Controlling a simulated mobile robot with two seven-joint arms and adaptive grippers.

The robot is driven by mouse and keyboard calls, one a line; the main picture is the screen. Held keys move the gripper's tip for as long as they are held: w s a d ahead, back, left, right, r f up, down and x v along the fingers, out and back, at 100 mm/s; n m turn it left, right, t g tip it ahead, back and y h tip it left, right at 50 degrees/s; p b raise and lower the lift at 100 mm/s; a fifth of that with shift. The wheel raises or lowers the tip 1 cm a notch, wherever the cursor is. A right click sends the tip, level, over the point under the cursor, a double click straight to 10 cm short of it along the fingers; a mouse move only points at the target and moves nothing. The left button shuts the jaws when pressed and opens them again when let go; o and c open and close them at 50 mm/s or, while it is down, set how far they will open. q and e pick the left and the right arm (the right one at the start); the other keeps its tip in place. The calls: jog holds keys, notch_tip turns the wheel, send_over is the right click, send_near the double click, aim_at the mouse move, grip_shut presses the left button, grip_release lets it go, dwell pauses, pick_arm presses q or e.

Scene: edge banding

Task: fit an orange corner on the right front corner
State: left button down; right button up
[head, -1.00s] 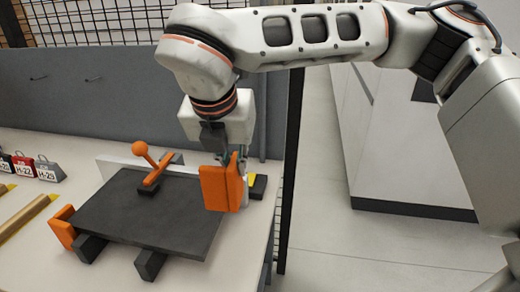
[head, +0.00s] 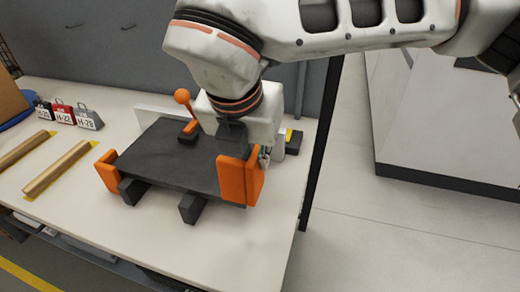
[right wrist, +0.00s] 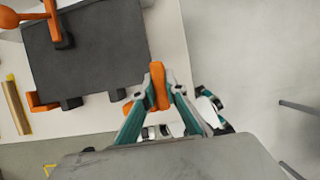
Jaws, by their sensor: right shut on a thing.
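A dark panel (head: 170,155) lies raised on dark support blocks (head: 190,208) on the bench. One orange corner (head: 107,170) sits at the panel's left front corner. My right gripper (head: 264,160) is shut on another orange corner (head: 236,180), held upright at the panel's right front corner. In the right wrist view the fingers (right wrist: 160,92) pinch this orange corner (right wrist: 158,75), close beside the panel's edge (right wrist: 90,50). I cannot tell whether it touches the panel. The panel's right front corner is hidden behind it in the head view. My left gripper is not in view.
An orange ball-handled clamp (head: 187,118) stands at the panel's back edge, by a white strip (head: 160,116). Labelled weights (head: 64,113) and brown bars (head: 56,164) lie to the left. A dark block (head: 293,142) is at the right. The front bench surface is clear.

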aim_at(256, 190)
jog(key=shift+f+b, duration=0.65)
jog(key=shift+f, duration=1.05)
jog(key=shift+f+b, duration=0.4)
jog(key=shift+f, duration=0.5)
jog(key=shift+f+b, duration=0.35)
jog(key=shift+f, duration=0.55)
jog(key=shift+f+b, duration=0.45)
jog(key=shift+f, duration=0.5)
jog(key=f, duration=0.1)
jog(key=w+f+b, duration=0.1)
jog(key=f+b, duration=0.1)
jog(key=shift+w+a+f, duration=0.25)
jog(key=shift+a, duration=0.15)
